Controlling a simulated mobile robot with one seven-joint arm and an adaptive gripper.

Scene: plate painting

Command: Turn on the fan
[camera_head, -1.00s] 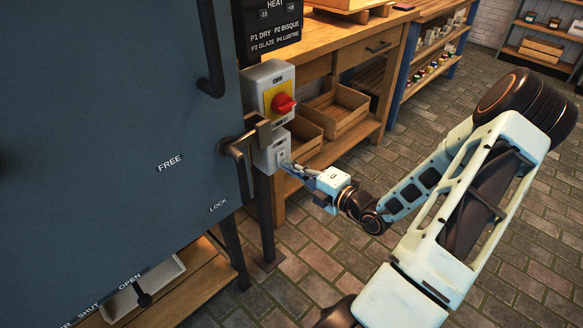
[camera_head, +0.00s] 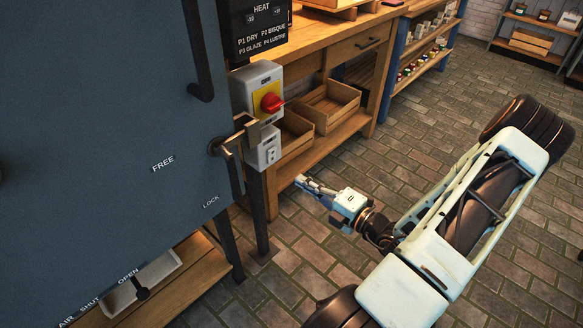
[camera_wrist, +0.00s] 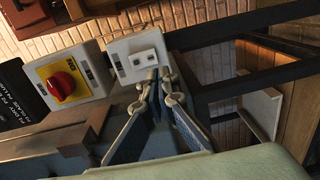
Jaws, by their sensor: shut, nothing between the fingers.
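A small grey switch box (camera_head: 262,152) is mounted on a dark post beside the blue kiln, below a larger grey box with a red rotary knob (camera_head: 270,102) on a yellow plate. In the wrist view the small box (camera_wrist: 122,52) shows a light switch piece on its face; its label is too small to read, and its on or off position is unclear. My gripper (camera_head: 303,182) is shut and empty, to the right of and below the box, apart from it. In the wrist view my fingertips (camera_wrist: 159,78) point toward the box's lower edge.
The kiln door handle (camera_head: 236,134) juts out just left of the small box. A wooden bench (camera_head: 340,50) with open wooden crates (camera_head: 333,105) stands behind. The brick floor (camera_head: 330,265) around my arm is clear.

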